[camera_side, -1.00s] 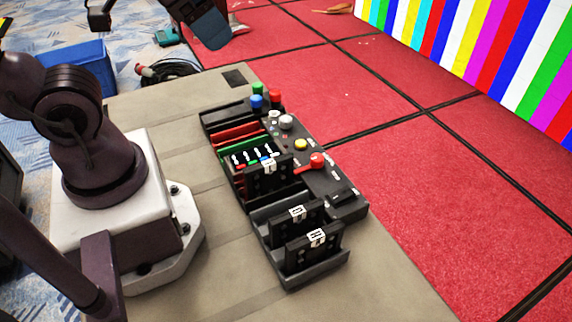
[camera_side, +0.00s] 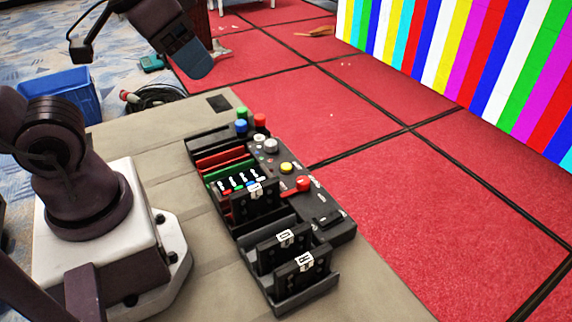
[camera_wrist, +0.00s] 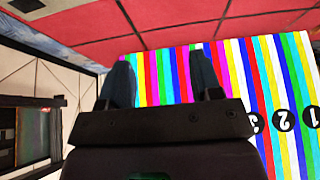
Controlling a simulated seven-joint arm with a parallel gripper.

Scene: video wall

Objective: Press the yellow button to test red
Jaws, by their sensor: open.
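The yellow button (camera_side: 286,167) is a round cap on the black control console (camera_side: 318,205), in the side view. It sits between a grey knob (camera_side: 270,146) and a red lever with a round knob (camera_side: 303,184). My gripper (camera_side: 198,66) is above the far left of the console, well apart from the button. In the wrist view its two fingers (camera_wrist: 162,82) are apart with nothing between them. The video wall (camera_side: 470,65) shows vertical coloured bars, and it also shows in the wrist view (camera_wrist: 175,75). The button is not visible in the wrist view.
Blue (camera_side: 241,125) and red (camera_side: 260,120) buttons stand at the console's far end. Upright black modules (camera_side: 302,272) fill trays at its near end. A blue crate (camera_side: 55,95) and coiled cable (camera_side: 155,97) lie beyond the bench (camera_side: 215,285). Red floor (camera_side: 400,190) lies right.

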